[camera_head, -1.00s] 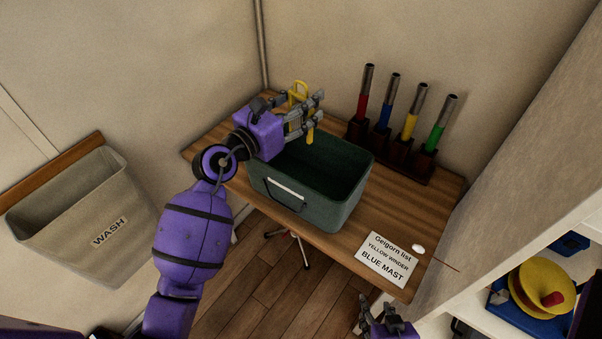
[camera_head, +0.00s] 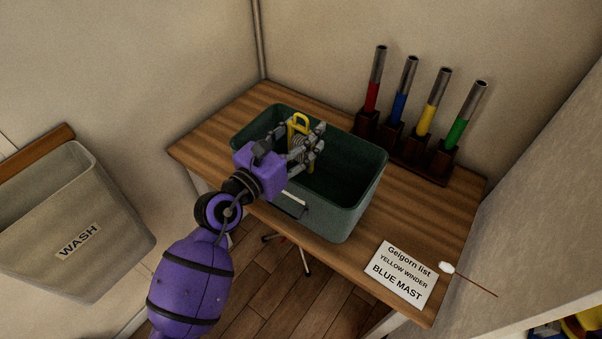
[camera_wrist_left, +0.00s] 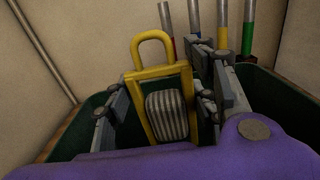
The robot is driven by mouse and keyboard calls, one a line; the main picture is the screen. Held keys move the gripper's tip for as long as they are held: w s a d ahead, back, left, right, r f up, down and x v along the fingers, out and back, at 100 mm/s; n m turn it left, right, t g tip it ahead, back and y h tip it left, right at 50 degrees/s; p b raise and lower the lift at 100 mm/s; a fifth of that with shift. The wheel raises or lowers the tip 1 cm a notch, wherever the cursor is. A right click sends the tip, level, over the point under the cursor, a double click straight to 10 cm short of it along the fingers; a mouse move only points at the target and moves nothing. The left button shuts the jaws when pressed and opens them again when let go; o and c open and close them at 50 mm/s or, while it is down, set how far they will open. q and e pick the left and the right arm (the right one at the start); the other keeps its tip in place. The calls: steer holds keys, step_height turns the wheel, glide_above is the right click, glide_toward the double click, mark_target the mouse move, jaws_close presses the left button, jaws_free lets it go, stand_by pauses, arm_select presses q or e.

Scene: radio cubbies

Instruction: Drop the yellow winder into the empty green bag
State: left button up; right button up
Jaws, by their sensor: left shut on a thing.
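The green bag (camera_head: 352,208) is an open, box-like bin on the wooden table, and its visible inside looks empty. My left gripper (camera_head: 307,150) is over the left part of its opening, shut on the yellow winder (camera_head: 299,122). The winder has a yellow frame with a loop handle on top and a grey striped spool. In the left wrist view the winder (camera_wrist_left: 152,73) stands upright between the fingers, with the green bag's rim (camera_wrist_left: 92,103) around it. Its lower end is hidden. My right gripper is not in view.
A rack holds several coloured masts (camera_head: 429,105) behind the bag. A list card (camera_head: 402,271) and a small white-tipped stick (camera_head: 447,267) lie at the table's front right. A grey WASH bin (camera_head: 65,225) hangs at left. Shelving stands at right.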

arm_select(q)
steer(key=shift+f, duration=0.2)
steer(key=o, duration=1.2)
steer(key=shift+o, duration=0.4)
steer(key=v, duration=1.2)
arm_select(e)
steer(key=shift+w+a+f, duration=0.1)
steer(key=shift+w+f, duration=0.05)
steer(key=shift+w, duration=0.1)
